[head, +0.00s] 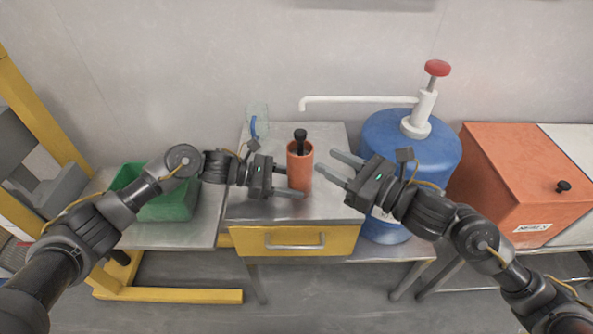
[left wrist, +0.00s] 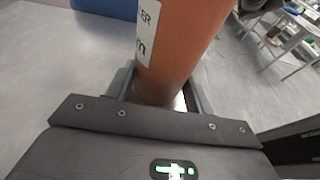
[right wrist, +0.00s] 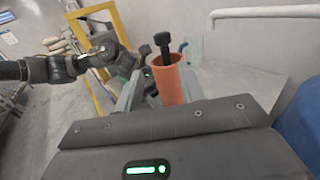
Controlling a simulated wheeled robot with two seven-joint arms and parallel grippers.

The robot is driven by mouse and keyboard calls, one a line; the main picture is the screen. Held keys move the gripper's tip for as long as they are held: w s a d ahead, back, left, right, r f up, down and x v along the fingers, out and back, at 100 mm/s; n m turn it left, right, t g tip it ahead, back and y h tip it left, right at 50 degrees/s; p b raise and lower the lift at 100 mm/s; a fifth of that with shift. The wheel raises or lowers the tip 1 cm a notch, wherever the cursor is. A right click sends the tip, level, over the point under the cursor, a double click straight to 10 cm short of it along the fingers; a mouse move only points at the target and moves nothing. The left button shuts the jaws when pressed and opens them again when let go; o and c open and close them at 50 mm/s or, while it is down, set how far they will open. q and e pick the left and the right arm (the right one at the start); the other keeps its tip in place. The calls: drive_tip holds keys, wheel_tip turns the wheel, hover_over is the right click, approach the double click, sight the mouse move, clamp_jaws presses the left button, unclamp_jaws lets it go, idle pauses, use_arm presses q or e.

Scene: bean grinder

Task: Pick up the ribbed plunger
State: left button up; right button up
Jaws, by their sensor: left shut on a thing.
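The orange cylinder (head: 300,170) stands upright on the metal top of the drawer cabinet. The dark plunger (head: 300,138) sticks up out of its open top, with a wider knob at the upper end. It also shows in the right wrist view (right wrist: 163,45); its lower part is hidden inside the cylinder. My left gripper (head: 294,182) is shut on the cylinder low on its body, and the left wrist view shows the labelled cylinder (left wrist: 180,45) between the fingers. My right gripper (head: 326,162) is open and empty, to the right of the cylinder, its fingers pointing towards it.
A clear glass with a blue handle (head: 257,122) stands behind on the cabinet top (head: 335,135). A blue barrel (head: 440,150) with a white pump and long spout (head: 350,100) stands at the right. A green bin (head: 170,207) is at the left, an orange box (head: 520,180) far right.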

sight(299, 144)
drive_tip(key=x, duration=1.2)
clamp_jaws()
idle(0.3)
